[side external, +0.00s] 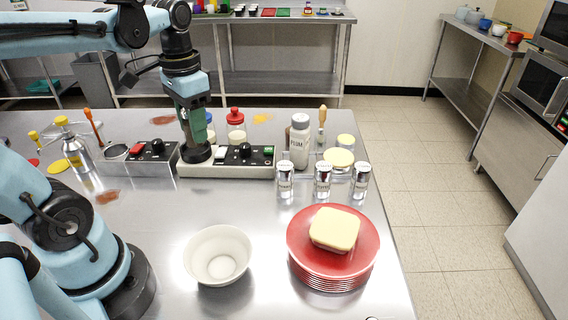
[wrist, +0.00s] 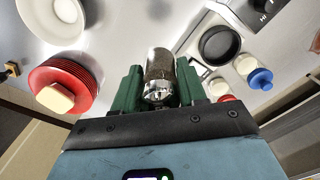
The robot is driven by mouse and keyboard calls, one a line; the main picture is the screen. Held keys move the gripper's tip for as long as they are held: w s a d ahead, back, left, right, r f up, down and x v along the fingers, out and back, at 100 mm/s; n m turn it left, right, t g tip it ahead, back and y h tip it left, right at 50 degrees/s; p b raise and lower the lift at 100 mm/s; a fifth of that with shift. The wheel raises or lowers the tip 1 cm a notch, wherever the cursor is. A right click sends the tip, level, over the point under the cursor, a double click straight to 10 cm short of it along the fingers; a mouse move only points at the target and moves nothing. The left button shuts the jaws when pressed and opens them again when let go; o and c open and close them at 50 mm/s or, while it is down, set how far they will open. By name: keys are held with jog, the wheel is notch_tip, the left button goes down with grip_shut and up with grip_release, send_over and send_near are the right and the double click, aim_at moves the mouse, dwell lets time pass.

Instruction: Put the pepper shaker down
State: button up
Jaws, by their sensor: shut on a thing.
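The pepper shaker (wrist: 159,66), a clear glass cylinder with dark contents and a shiny metal cap, is between the green fingers of my gripper (wrist: 160,88) in the wrist view. My gripper is shut on it, with the cap end toward the wrist. In the side external view my gripper (side external: 194,138) points down above the left end of a grey appliance, and I cannot make out the shaker there. How far its bottom is from any surface is unclear.
The grey appliance (side external: 230,170) has a black round plate (wrist: 220,45). To its right stand several labelled metal-capped shakers (side external: 323,181) and a white bottle (side external: 300,145). A white bowl (side external: 218,255) and stacked red plates (side external: 335,275) with a yellow block are in front. Steel counter left of the bowl is clear.

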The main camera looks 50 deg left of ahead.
jog(key=w+a+f+n, duration=0.2)
jog(key=w+a+n, duration=0.15)
jog(key=a, duration=0.85)
jog(key=w+a+f+n, duration=0.2)
jog(key=w+a+n, duration=0.15)
jog(key=a, duration=0.85)
jog(key=s+a+f, duration=0.1)
jog(key=a+f, duration=0.1)
jog(key=a, duration=0.1)
jog(key=s+a+f, duration=0.2)
jog(key=a, duration=0.1)
jog(key=s+a+f, duration=0.2)
jog(key=a, duration=0.1)
jog(key=shift+a, duration=0.35)
jog(key=shift+s+a+f, duration=0.25)
jog(key=shift+a+f, duration=0.1)
jog(key=shift+a, duration=0.05)
jog(key=shift+f, duration=1.95)
jog(key=shift+f, duration=0.15)
jog(key=o, duration=1.1)
